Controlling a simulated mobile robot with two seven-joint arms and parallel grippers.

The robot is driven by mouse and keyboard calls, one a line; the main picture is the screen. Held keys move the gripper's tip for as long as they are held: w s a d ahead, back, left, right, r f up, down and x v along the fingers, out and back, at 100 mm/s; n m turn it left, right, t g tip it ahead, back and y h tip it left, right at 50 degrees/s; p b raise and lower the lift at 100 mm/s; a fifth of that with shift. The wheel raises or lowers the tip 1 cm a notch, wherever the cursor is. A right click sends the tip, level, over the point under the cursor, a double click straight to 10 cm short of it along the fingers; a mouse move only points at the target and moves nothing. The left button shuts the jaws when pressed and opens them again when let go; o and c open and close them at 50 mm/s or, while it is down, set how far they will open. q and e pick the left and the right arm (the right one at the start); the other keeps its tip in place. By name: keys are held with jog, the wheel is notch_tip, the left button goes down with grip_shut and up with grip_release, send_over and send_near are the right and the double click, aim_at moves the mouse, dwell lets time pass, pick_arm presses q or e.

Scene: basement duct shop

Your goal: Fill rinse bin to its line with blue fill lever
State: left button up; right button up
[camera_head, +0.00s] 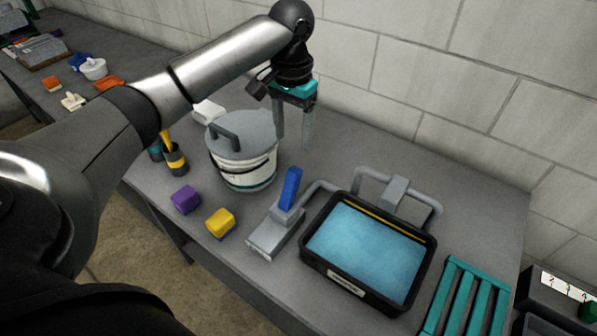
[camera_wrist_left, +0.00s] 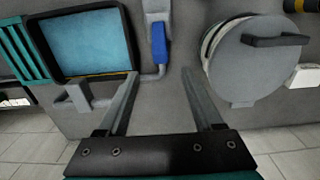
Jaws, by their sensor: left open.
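The rinse bin (camera_head: 317,253) is a black rectangular tub at the right of the bench in the head view, holding light blue water. A yellow line (camera_head: 385,217) shows on its far inner wall, just above the water. The blue fill lever (camera_head: 291,188) stands up from a grey base left of the bin; it also shows in the left wrist view (camera_wrist_left: 159,43). My right gripper is not in view.
A grey-lidded white bucket (camera_head: 246,170) stands left of the lever. Purple (camera_head: 186,199) and yellow (camera_head: 220,222) blocks sit in front of it. A teal slatted rack (camera_head: 462,299) lies right of the bin. A block wall (camera_head: 440,100) runs behind the bench.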

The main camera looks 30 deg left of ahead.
aim_at(294, 169)
pick_arm(q)
notch_tip(294, 169, down, 13)
jog(key=shift+r+b, duration=0.1)
jog(key=shift+b, duration=0.2)
jog(key=shift+w, duration=0.1)
grip_shut()
dwell(0.5)
dwell(0.8)
